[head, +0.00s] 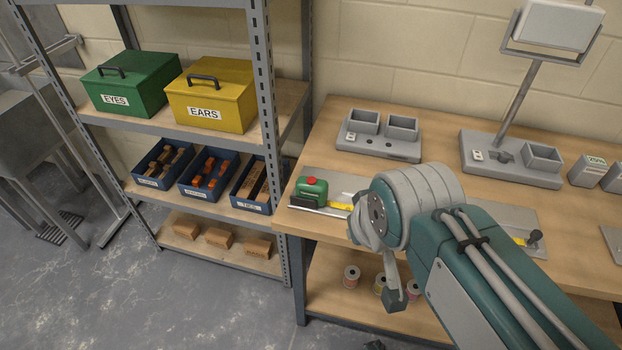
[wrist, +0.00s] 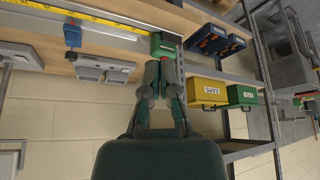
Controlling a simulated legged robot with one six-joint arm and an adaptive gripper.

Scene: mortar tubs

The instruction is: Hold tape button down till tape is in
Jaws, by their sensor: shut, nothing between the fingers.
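The green tape case (head: 312,192) with a red button (head: 312,181) on top sits at the left end of a grey plate on the bench. Yellow tape (head: 342,206) comes out of its right side. More tape shows past my arm, by a dark knob (head: 535,238). In the wrist view the case (wrist: 164,45) lies just beyond the fingertips of my gripper (wrist: 158,63). The fingers are shut and empty. I cannot tell whether they touch the case. In the head view my arm hides the middle of the tape.
Grey tub stations (head: 378,140) and a lamp post (head: 522,95) stand at the back of the bench. The shelf unit (head: 262,90) on the left holds a green box (head: 130,82), a yellow box (head: 210,95) and blue bins (head: 208,172). Spools (head: 351,276) stand below the bench.

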